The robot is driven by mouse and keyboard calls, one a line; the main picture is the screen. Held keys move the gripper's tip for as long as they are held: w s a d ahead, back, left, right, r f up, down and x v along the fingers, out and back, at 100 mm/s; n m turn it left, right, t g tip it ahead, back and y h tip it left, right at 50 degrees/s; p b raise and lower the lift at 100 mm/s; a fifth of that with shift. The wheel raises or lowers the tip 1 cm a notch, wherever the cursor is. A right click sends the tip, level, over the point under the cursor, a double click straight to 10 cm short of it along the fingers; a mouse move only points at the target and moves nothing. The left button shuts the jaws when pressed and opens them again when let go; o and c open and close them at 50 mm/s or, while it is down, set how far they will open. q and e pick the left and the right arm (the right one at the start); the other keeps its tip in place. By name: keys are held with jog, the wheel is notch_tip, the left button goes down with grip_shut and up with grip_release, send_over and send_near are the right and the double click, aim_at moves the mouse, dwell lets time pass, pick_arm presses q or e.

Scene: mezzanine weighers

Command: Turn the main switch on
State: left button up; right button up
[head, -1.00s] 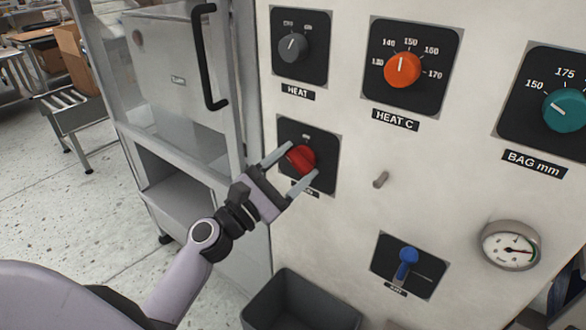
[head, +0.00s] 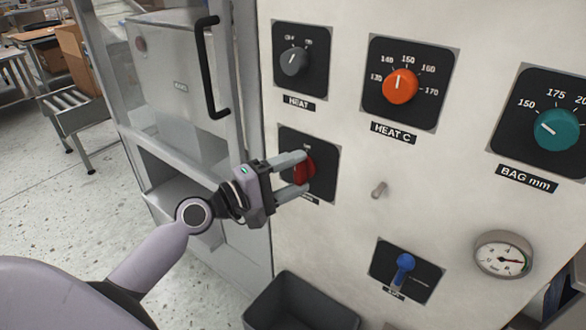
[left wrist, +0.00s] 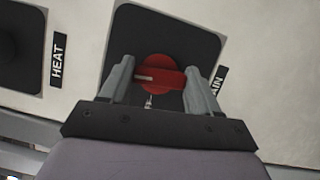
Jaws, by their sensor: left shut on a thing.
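The main switch is a red rotary knob (head: 304,169) on a black square plate (head: 325,180), low at the left of the white panel. It also shows as a red knob (left wrist: 160,74) in the left wrist view, with a pale pointer line across its grip bar. The label beside it is partly hidden and ends in "AIN". My left gripper (head: 298,172) is shut on the knob, one finger on each side of its bar; it also shows in the left wrist view (left wrist: 160,85). My right gripper is in neither view.
Above the switch is the grey HEAT knob (head: 294,61). A dark bin (head: 300,305) stands below.

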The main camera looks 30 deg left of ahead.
pick_arm(q)
jog(key=shift+d+m+g+p, duration=0.1)
jog(key=shift+m+g+p, duration=0.3)
jog(key=shift+m, duration=0.4)
jog(key=o, duration=1.1)
jog(key=shift+s, duration=0.1)
jog(key=shift+c, duration=0.2)
jog(key=shift+s+a+f, duration=0.1)
jog(key=shift+s+a, duration=0.25)
jog(key=shift+s, duration=0.1)
jog(key=shift+b+v, duration=1.2)
jog(key=shift+v, duration=1.8)
jog(key=shift+d, duration=0.1)
